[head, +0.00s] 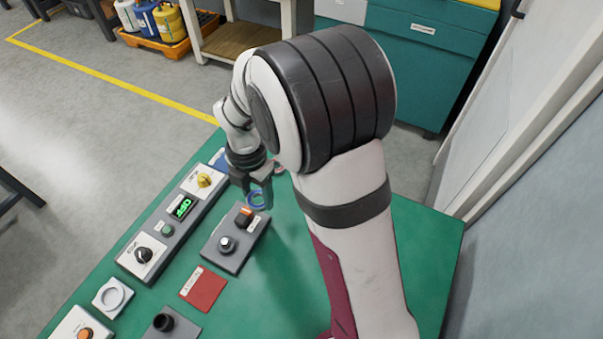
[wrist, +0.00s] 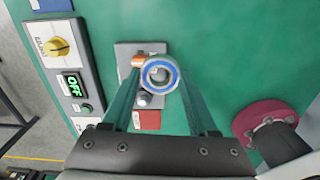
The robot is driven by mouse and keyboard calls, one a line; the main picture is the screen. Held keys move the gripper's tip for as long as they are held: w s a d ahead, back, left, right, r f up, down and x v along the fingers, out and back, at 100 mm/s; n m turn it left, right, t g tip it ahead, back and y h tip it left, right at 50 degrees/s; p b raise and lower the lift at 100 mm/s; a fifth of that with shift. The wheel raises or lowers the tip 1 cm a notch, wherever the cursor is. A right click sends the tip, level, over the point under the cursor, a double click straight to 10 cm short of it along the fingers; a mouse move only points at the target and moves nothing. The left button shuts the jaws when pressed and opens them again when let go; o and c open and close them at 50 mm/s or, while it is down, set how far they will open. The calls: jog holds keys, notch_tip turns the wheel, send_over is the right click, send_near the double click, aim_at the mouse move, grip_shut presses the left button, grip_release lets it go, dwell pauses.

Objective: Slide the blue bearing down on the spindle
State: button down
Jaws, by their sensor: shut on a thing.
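The blue bearing (wrist: 160,64), a ring with a blue band and a metal rim, is between the fingertips of my gripper (wrist: 160,76), which is shut on it. In the head view the bearing (head: 257,204) hangs under my gripper (head: 259,192), above the green table and just right of a grey plate (head: 217,260). The plate bears an orange-and-black part (head: 244,216) and a short post with a silver top (head: 227,243), which looks like the spindle. In the wrist view the bearing overlaps the plate (wrist: 125,48); its height above the post is unclear.
A control box (head: 150,227) with a yellow knob (head: 204,180) and a display reading OFF (head: 181,207) stands left of the plate. A red card (head: 203,289) and a black post (head: 163,322) are nearer. The table right of the plate is clear.

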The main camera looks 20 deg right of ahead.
aim_at(224, 241)
jog(key=s+a, duration=0.1)
jog(key=a, duration=0.2)
jog(key=s+a+n, duration=0.1)
jog(key=a, duration=0.2)
jog(key=s+a+n, duration=0.1)
jog(key=s+a, duration=0.1)
jog(key=shift+a+f, duration=0.15)
jog(key=shift+a, duration=0.25)
jog(key=shift+s+a+f, duration=0.1)
jog(key=shift+a+f, duration=0.05)
jog(key=shift+a, duration=0.15)
jog(key=shift+f, duration=2)
jog(key=shift+f, duration=0.2)
jog(key=shift+f, duration=0.4)
jog(key=shift+f, duration=0.6)
jog(key=shift+c, duration=0.5)
grip_release()
